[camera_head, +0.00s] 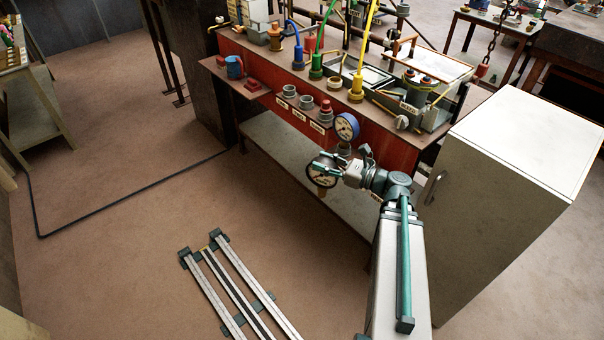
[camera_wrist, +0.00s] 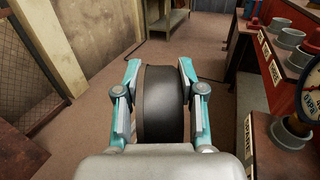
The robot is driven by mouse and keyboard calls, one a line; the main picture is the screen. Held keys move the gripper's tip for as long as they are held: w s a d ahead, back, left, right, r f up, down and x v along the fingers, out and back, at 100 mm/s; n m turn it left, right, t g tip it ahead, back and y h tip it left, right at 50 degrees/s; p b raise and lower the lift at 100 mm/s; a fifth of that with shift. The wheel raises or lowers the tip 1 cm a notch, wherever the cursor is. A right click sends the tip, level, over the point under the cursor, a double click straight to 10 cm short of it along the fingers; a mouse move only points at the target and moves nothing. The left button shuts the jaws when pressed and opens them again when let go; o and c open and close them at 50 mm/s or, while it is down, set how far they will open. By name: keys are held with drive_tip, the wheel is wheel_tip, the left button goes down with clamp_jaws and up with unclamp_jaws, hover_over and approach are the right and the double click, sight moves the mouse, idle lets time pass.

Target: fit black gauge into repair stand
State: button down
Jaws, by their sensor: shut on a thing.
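The black gauge is in my gripper. In the head view its round pale dial (camera_head: 321,175) faces the camera, in front of the red bench. In the wrist view its broad black rim (camera_wrist: 162,104) stands upright between the two teal fingers. My gripper (camera_head: 332,168) is shut on it, with one finger on each side in the wrist view (camera_wrist: 160,80). The gauge hangs in free air, left of and below the blue-rimmed gauge (camera_head: 347,127). Several grey cup-like stands (camera_head: 306,102) line the bench front, with small labels. I cannot tell for certain which is the repair stand.
The red bench (camera_head: 262,72) carries hoses, valves and fittings. A white cabinet (camera_head: 520,150) stands right of my arm. A lower shelf (camera_head: 275,140) runs under the bench. Metal rails (camera_head: 240,285) lie on the floor. The floor left of the bench is largely clear.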

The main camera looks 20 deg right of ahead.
drive_tip(key=s+d+r+m+t+h+p, duration=0.1)
drive_tip(key=d+r, duration=0.4)
drive_tip(key=d, duration=0.7)
drive_tip(key=s+d+r+m+t+h+p, duration=0.1)
drive_tip(key=d+r, duration=0.4)
drive_tip(key=d, duration=0.7)
drive_tip(key=shift+s+r+m+t+h, duration=0.35)
drive_tip(key=shift+s+h, duration=0.45)
drive_tip(key=shift+s, duration=0.35)
drive_tip(key=shift+p, duration=0.65)
wheel_tip(320, 180, down, 6)
drive_tip(key=b, duration=0.2)
drive_tip(key=shift+p, duration=0.8)
drive_tip(key=shift+f+b, duration=0.65)
drive_tip(key=shift+f, duration=1.2)
drive_tip(key=c, duration=0.6)
unclamp_jaws()
